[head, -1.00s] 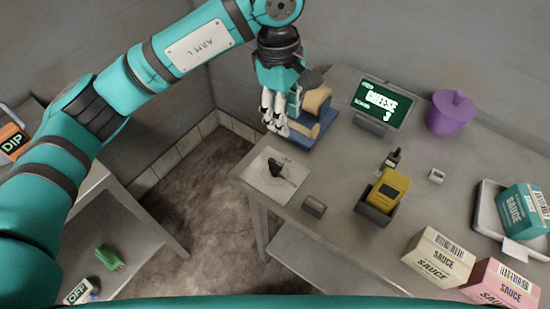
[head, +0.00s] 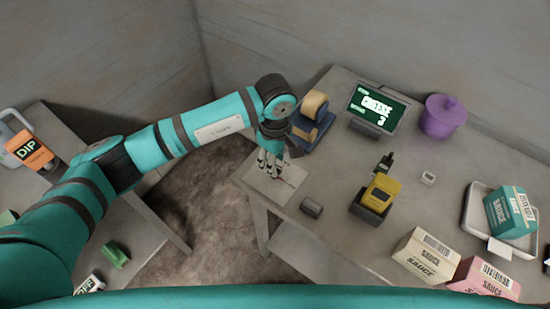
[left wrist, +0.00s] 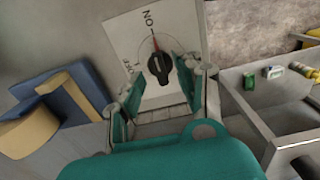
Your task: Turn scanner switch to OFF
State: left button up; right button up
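The scanner switch is a black rotary knob (left wrist: 159,66) with a red pointer line, on a white plate (left wrist: 125,35). In the left wrist view the red line points to the ON label (left wrist: 148,18); the OFF label (left wrist: 127,68) is partly hidden. The plate (head: 290,190) lies at the table's near left corner in the head view, where my gripper mostly hides the knob. My left gripper (head: 269,168) is over the plate. In the left wrist view its fingers (left wrist: 160,88) are apart, with the knob seen between them; contact is unclear. My right gripper is not in view.
A blue-and-yellow device (head: 313,117) stands just behind the gripper. A small grey block (head: 311,207) and a yellow scanner (head: 381,192) in a dark holder are to the right. A display (head: 376,108), purple pot (head: 441,117) and sauce cartons (head: 424,256) stand farther right.

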pick_arm(q)
jog(key=shift+f, duration=0.85)
jog(key=shift+c, duration=0.4)
grip_shut()
